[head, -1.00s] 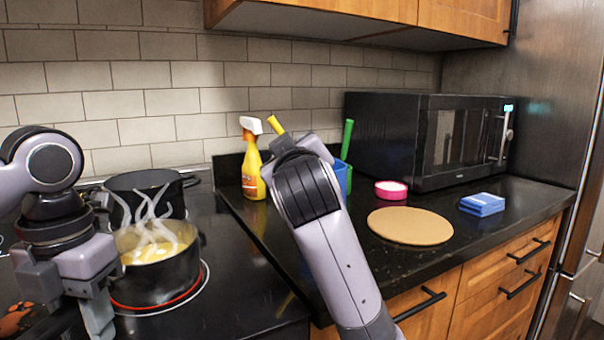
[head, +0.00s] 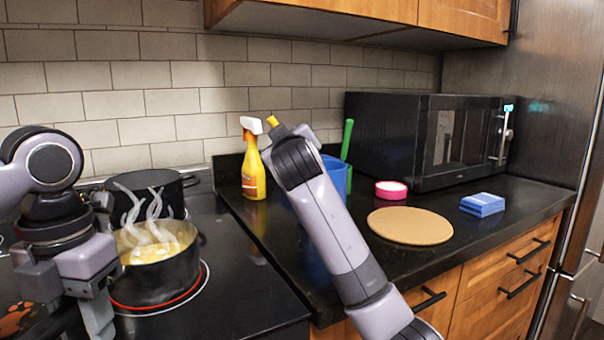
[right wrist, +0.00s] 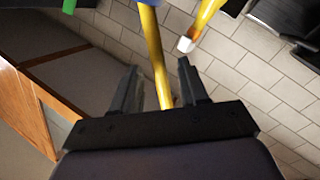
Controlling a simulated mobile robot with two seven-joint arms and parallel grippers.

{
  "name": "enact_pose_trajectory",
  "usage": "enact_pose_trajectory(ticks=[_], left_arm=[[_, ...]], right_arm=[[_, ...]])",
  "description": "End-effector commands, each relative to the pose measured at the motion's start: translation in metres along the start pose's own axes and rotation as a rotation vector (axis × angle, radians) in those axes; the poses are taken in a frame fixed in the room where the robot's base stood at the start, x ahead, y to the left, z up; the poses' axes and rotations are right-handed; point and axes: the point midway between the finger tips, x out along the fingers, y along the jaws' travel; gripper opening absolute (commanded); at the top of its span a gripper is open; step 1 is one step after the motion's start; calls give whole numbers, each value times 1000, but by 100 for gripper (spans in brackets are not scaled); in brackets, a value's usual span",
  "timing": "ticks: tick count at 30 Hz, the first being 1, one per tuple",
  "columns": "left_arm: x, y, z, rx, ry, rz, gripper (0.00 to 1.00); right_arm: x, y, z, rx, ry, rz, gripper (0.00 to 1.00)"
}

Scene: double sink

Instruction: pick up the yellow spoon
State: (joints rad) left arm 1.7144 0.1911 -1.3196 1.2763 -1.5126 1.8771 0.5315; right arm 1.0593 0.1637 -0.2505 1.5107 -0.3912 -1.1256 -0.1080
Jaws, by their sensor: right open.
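The yellow spoon (right wrist: 154,50) stands with its handle coming out of a blue holder (head: 334,174). In the head view only a short yellow tip (head: 272,120) shows above my right arm. My right gripper (right wrist: 158,66) is open, with the handle running between its two fingers toward the palm; no grip shows. In the head view my right arm hides this gripper and most of the spoon. My left gripper (head: 97,310) hangs at the lower left beside the steaming pot; its jaw opening is unclear.
A yellow spray bottle (head: 253,165) stands close left of my right arm. A green handle (head: 347,138) rises from the holder. A microwave (head: 430,140), pink container (head: 391,190), round board (head: 410,226) and blue sponges (head: 482,204) are to the right. A steaming pot (head: 160,275) sits on a red-lit burner.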

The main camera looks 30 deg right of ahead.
Motion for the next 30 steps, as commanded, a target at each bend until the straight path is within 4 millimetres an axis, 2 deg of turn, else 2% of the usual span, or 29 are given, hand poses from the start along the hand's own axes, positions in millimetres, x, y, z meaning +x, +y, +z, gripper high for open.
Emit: enact_pose_trajectory(ticks=[6, 15, 19, 30], left_arm=[[0, 0, 0, -1, -2, 0, 0], [0, 0, 0, -1, -1, 0, 0], [0, 0, 0, -1, -1, 0, 0], [0, 0, 0, -1, -1, 0, 0]], right_arm=[[17, 0, 0, 0, -1, 0, 43], [19, 0, 0, 0, 0, 0, 43], [19, 0, 0, 0, 0, 0, 1], [19, 2, -2, 0, 1, 1, 0]])
